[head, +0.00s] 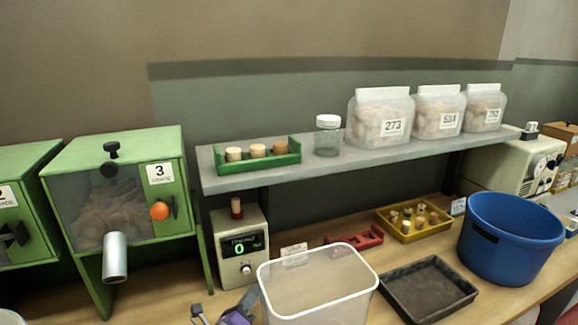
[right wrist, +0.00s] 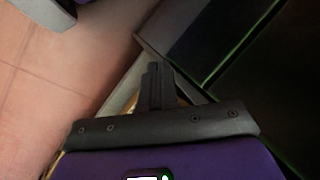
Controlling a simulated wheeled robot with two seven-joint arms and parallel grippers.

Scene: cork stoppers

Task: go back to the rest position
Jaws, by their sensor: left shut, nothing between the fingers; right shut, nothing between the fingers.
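My left gripper (head: 247,299), with a purple body, shows at the bottom edge of the head view, just left of the clear bin (head: 320,287). Its fingers are shut and it holds nothing. My right gripper (right wrist: 157,85) shows in the right wrist view with its two dark fingers together and nothing between them. It is over the floor, beside a dark surface with green edges. It does not show in the head view.
A shelf (head: 340,160) holds a green cork rack (head: 258,158), a jar (head: 327,137) and labelled bags. On the bench stand green dispensers (head: 118,205), a display unit (head: 240,248), a black tray (head: 428,290), a yellow tray (head: 414,220) and a blue tub (head: 512,240).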

